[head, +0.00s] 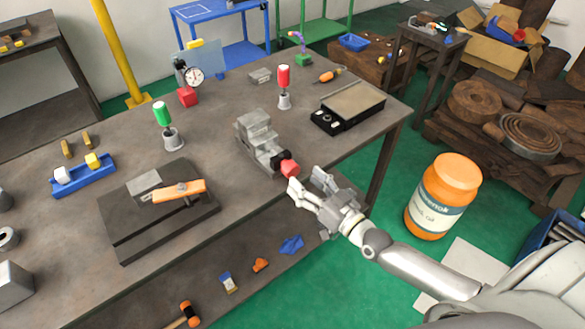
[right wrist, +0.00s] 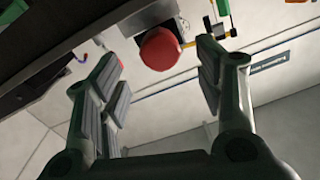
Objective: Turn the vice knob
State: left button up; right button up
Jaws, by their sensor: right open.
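The grey vice (head: 258,140) stands on the dark workbench near its front edge. Its red knob (head: 290,168) faces my right arm; the knob also shows in the right wrist view (right wrist: 160,49) as a round red face. My right gripper (head: 309,182) is open and empty, just in front of the knob at the bench edge. In the right wrist view the fingers (right wrist: 163,75) are spread to either side of the knob, with the knob ahead, near the fingertips; I see no contact. My left gripper is not in view.
The workbench (head: 225,165) also bears a dark plate with an orange-handled tool (head: 180,191), a green-handled stamp (head: 162,113), a red one (head: 283,76) and a black box (head: 348,107). An orange barrel (head: 442,195) stands on the green floor to the right.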

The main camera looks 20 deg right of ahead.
aim_at(295, 173)
jog(key=shift+x, duration=2.95)
jog(key=shift+c, duration=0.3)
jog(key=c, duration=0.9)
jog(key=shift+f, duration=0.1)
jog(key=shift+c, duration=0.3)
